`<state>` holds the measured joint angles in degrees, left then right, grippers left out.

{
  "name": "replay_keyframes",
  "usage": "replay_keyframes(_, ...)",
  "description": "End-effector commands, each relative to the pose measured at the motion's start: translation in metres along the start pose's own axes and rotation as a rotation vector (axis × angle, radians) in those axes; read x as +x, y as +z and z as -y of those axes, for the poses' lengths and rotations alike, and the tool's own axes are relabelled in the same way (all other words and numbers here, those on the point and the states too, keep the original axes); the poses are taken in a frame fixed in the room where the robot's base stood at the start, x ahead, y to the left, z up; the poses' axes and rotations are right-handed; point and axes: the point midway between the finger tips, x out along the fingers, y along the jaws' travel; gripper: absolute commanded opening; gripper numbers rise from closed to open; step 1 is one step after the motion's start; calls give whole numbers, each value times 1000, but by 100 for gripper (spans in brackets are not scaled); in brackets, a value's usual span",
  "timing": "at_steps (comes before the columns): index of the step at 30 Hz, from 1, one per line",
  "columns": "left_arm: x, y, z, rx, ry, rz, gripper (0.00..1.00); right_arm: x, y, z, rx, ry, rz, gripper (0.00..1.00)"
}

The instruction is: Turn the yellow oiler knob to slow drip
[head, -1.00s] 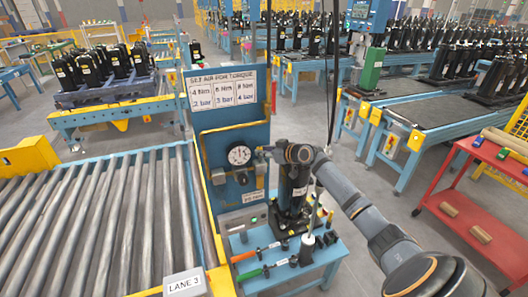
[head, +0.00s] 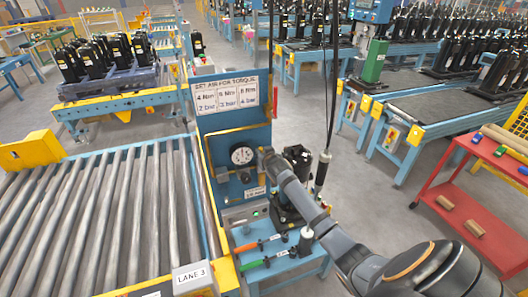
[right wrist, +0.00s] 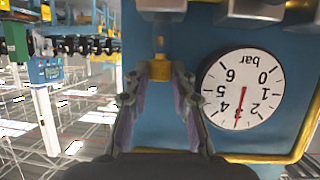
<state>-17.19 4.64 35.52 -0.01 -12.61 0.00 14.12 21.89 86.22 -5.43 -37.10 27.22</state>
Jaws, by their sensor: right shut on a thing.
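The yellow oiler knob (right wrist: 160,68) is a small brass-yellow piece under a clear tube in the right wrist view, which is upside down. My right gripper (right wrist: 160,82) is shut on it, with a fingertip on each side. In the head view the right gripper (head: 264,158) reaches the blue panel (head: 218,150) just right of the round white gauge (head: 242,155), and the knob is hidden behind it. In the right wrist view the gauge (right wrist: 240,88) reads in bar, with its red needle near 3. My left gripper is out of view.
A torque and air sign (head: 225,95) tops the panel. A black compressor (head: 298,157) stands close to my right forearm, and a black tool (head: 322,168) hangs on a cable. Tools lie on the small blue table (head: 285,265). A roller conveyor (head: 100,215) fills the left.

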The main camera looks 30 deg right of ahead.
Motion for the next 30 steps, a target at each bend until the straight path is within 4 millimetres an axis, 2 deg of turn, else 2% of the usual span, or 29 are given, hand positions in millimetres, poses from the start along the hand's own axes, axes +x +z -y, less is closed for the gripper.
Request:
replay_keyframes(9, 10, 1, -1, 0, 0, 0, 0, 1, 1, 3, 42, 102, 4, 0)
replay_keyframes(24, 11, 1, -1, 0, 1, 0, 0, 0, 1, 3, 47, 120, 6, 0)
replay_keyframes(25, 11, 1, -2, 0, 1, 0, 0, 0, 1, 3, 47, 120, 7, 28)
replay_keyframes(29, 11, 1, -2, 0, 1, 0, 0, 0, 1, 3, 47, 119, 6, 46)
replay_keyframes(30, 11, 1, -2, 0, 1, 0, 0, 0, 1, 3, 48, 119, 6, 46)
